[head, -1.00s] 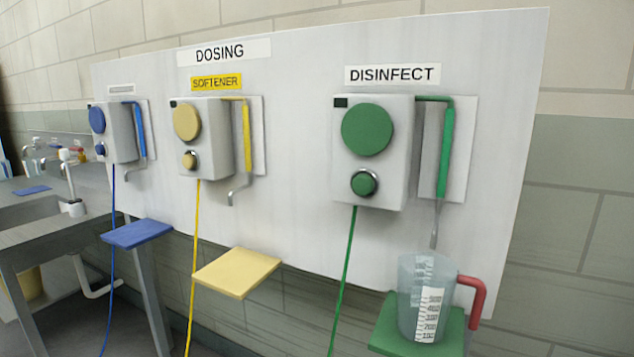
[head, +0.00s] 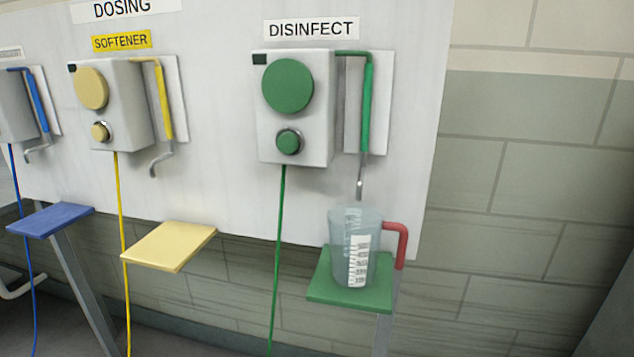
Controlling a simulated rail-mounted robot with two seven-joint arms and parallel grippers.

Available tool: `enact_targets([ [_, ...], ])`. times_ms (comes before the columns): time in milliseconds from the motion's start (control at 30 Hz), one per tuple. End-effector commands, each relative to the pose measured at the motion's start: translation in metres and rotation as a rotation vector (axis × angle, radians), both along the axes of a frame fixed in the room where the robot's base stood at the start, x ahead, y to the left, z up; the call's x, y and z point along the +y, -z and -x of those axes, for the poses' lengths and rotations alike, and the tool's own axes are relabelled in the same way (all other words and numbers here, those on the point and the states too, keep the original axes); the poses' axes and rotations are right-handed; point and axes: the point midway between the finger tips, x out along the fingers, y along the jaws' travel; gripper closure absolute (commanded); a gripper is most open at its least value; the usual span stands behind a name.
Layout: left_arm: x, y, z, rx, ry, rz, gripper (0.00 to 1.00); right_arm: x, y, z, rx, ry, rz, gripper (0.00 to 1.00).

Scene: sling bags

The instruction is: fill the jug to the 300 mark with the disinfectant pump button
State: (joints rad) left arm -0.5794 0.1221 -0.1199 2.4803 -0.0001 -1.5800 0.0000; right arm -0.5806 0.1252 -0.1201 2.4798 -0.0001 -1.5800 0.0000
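The clear jug (head: 343,256) with a red handle stands upright on the green shelf (head: 335,290) under the disinfectant spout (head: 360,185). Its white scale strip faces me, but the marks are too small to read. I cannot make out a liquid level in it. The disinfectant pump (head: 322,90) is a grey box below the DISINFECT label (head: 311,28). It has a large green disc (head: 288,86) and a smaller round green button (head: 289,142) in a metal ring below. Neither of my grippers is in view.
The yellow softener pump (head: 130,100) with its yellow shelf (head: 170,246) is to the left. A blue pump (head: 15,108) and blue shelf (head: 50,220) are further left. A green hose (head: 278,260) hangs from the disinfectant pump. Bare tiled wall lies to the right.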

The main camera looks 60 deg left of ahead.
Motion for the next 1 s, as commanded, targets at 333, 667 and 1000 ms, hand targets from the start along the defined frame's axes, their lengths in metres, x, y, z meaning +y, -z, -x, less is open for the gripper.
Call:
enact_targets([
  [333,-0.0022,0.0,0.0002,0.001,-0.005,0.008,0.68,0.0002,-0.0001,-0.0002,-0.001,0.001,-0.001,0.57],
  [667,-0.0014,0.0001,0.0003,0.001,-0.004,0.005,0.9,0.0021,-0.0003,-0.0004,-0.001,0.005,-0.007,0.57],
  [1000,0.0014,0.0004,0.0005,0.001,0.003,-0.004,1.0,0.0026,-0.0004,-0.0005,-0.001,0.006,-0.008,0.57],
])
